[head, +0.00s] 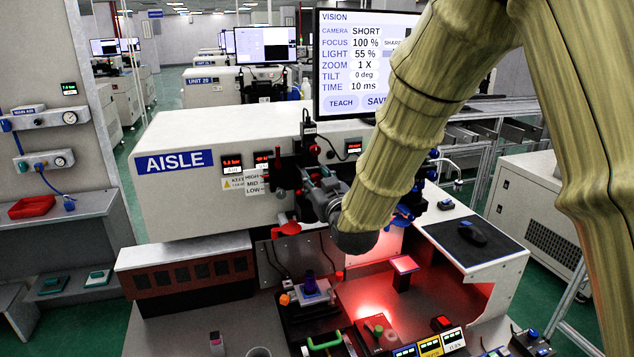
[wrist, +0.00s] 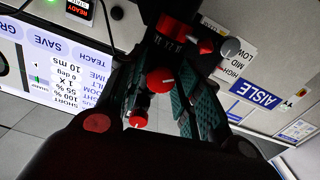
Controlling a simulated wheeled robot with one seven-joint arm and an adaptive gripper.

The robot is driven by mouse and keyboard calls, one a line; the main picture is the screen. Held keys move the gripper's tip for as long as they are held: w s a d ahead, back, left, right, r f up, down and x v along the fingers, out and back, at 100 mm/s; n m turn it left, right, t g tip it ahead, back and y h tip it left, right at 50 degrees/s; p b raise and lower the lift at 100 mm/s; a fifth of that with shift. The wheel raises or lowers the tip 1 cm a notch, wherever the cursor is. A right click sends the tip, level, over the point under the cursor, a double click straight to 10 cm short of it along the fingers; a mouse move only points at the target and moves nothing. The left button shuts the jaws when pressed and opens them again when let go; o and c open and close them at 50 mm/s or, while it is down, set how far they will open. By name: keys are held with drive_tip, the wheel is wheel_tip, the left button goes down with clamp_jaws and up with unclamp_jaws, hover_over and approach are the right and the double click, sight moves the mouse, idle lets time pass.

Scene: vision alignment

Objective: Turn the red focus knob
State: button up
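A red knob with a white mark (wrist: 160,80) shows in the middle of the wrist view. A smaller red knob with a white mark (wrist: 138,119) is just below it. I cannot tell for certain which is the focus knob. My gripper (wrist: 158,96) is open, its teal-padded fingers on either side of these knobs; contact cannot be made out. In the head view my gripper (head: 308,182) is at the camera fixture in front of the AISLE housing, and my arm hides much of it. The screen (head: 350,62) reads FOCUS 100 %.
Another red knob (wrist: 207,47) and a grey knob (wrist: 232,48) are close by on the fixture. A black mouse (head: 471,232) lies on the right shelf.

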drive_tip(key=shift+o, duration=0.4)
drive_tip(key=v, duration=1.2)
drive_tip(key=shift+f, duration=0.1)
drive_tip(key=s+d+f+m+g+h, duration=0.1)
drive_tip(key=s+d+f+g, duration=0.2)
drive_tip(key=f, duration=0.8)
drive_tip(key=s+d+f+m+g+h, duration=0.1)
drive_tip(key=s+d+f+g, duration=0.2)
drive_tip(key=f, duration=0.9)
drive_tip(key=s+d+f+m+g+h, duration=0.1)
drive_tip(key=s+d+f+g+h, duration=0.2)
drive_tip(key=f, duration=0.8)
drive_tip(key=s+d+f+g, duration=0.2)
drive_tip(key=s+d+f, duration=0.1)
drive_tip(key=s+f, duration=0.4)
drive_tip(key=s+d+f+m+g, duration=0.1)
drive_tip(key=s+d+f+g, duration=0.2)
drive_tip(key=s+f, duration=0.4)
drive_tip(key=s+d+f+m+g, duration=0.1)
drive_tip(key=s+d+f+g, duration=0.2)
drive_tip(key=s+f, duration=0.5)
drive_tip(key=s+d, duration=0.1)
drive_tip(key=s, duration=0.8)
drive_tip(key=shift+s+h, duration=0.1)
drive_tip(key=shift+h, duration=0.2)
